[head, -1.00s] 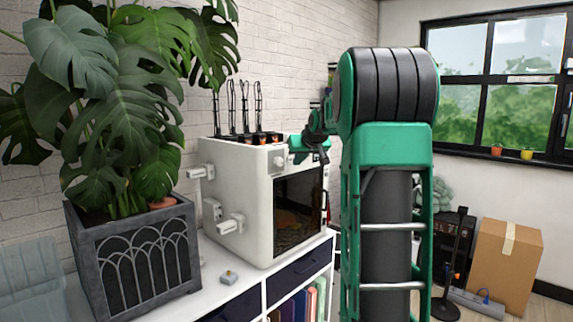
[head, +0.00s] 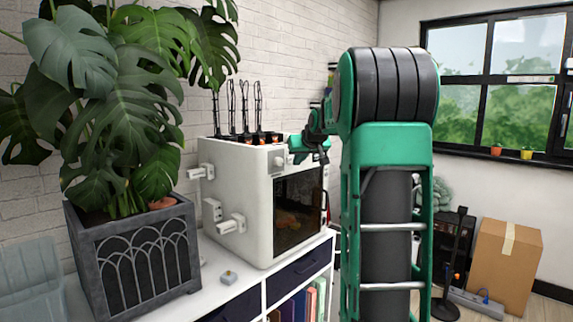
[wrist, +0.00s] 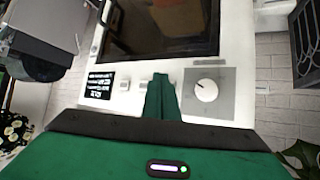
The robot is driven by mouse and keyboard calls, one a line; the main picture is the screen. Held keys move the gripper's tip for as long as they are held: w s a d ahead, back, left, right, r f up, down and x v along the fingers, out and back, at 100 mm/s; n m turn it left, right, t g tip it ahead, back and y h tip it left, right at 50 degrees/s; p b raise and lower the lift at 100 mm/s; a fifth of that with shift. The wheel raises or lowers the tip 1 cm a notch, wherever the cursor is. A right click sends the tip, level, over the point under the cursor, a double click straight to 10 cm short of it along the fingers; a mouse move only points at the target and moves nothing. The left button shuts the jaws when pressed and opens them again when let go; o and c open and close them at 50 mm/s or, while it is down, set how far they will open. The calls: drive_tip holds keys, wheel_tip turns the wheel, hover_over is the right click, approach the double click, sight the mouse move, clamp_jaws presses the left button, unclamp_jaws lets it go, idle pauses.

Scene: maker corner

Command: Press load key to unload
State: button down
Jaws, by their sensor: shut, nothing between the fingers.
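The white 3D printer (head: 246,190) stands on the white cabinet, with a dark front window (head: 298,212). In the wrist view its front panel (wrist: 235,108) shows a small black display (wrist: 99,85), small light keys (wrist: 124,85) beside it, and a round white knob (wrist: 206,90) on a grey plate. Which key is the load key cannot be read. My gripper (wrist: 163,85) is shut and empty, its green fingers pointing at the panel between the display and the knob. They cover part of the key row; contact cannot be told. In the head view my gripper (head: 298,155) is at the printer's upper front.
Several black spool holders (head: 246,138) stand on the printer's top. A potted plant in a grey planter (head: 135,260) is to the left. A small grey object (head: 229,277) lies on the cabinet top (head: 207,290). A cardboard box (head: 506,262) stands on the floor at right.

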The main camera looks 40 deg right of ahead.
drive_tip(key=shift+w, duration=0.75)
idle(0.8)
drive_tip(key=shift+s, duration=0.8)
drive_tip(key=shift+s, duration=0.1)
drive_tip(key=shift+s+d, duration=0.2)
drive_tip(key=shift+s, duration=2.2)
